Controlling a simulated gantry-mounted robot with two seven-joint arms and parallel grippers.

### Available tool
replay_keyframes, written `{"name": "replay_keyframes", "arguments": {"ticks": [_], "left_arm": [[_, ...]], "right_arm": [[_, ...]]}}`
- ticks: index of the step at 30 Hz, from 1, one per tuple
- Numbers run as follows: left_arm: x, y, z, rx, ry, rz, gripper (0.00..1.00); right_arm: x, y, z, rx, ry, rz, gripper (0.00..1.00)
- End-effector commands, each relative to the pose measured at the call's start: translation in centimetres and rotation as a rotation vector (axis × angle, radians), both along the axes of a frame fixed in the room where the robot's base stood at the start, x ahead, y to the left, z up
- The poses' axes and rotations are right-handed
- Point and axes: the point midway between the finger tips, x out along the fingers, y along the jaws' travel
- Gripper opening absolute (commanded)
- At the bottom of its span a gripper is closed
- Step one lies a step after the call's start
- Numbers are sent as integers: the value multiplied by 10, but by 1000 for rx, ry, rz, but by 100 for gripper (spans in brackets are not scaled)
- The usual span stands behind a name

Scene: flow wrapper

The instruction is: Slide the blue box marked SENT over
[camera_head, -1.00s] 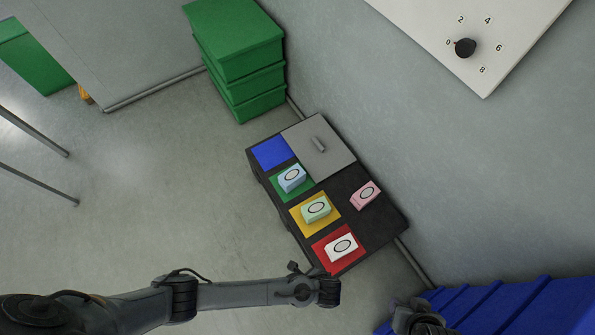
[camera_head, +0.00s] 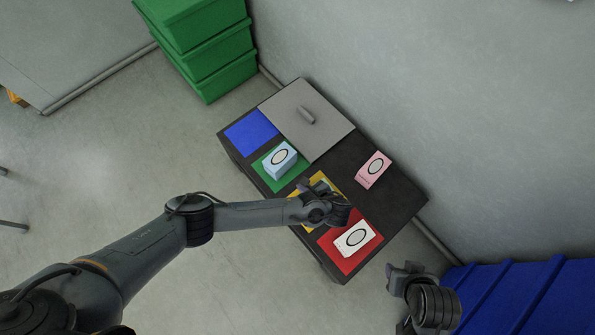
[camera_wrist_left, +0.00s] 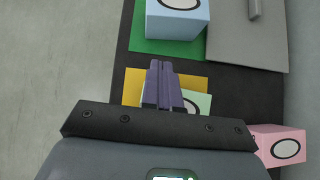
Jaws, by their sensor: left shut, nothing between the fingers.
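The light blue box (camera_head: 281,159) stands on the green square (camera_head: 267,175) of the dark table; its lettering is too small to read. It also shows at the top of the left wrist view (camera_wrist_left: 178,18). My left gripper (camera_wrist_left: 163,70) is shut and empty, its fingers over the yellow square (camera_wrist_left: 133,88), apart from the blue box and pointing towards it. In the head view my left gripper (camera_head: 330,208) partly covers a pale green box (camera_head: 319,186).
A white box (camera_head: 356,239) stands on the red square (camera_head: 341,262), and a pink box (camera_head: 374,169) stands on the dark tabletop (camera_head: 400,197). The blue square (camera_head: 251,132) is bare. A grey panel with a handle (camera_head: 301,120) lies beside it. Green crates (camera_head: 205,60) stand behind.

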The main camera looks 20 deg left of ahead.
Motion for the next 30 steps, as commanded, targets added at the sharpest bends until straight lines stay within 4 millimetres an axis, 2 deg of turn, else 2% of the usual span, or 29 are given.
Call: {"name": "replay_keyframes", "arguments": {"ticks": [16, 24, 30], "left_arm": [[35, 55, -70, 0, 0, 1, 0], [52, 81, -67, -1, 2, 1, 0], [56, 87, -65, -2, 1, 0, 0]], "right_arm": [[2, 3, -54, 8, -5, -3, 43], [2, 3, -67, 11, -4, -5, 43], [2, 3, -69, 11, -4, -5, 43]]}}
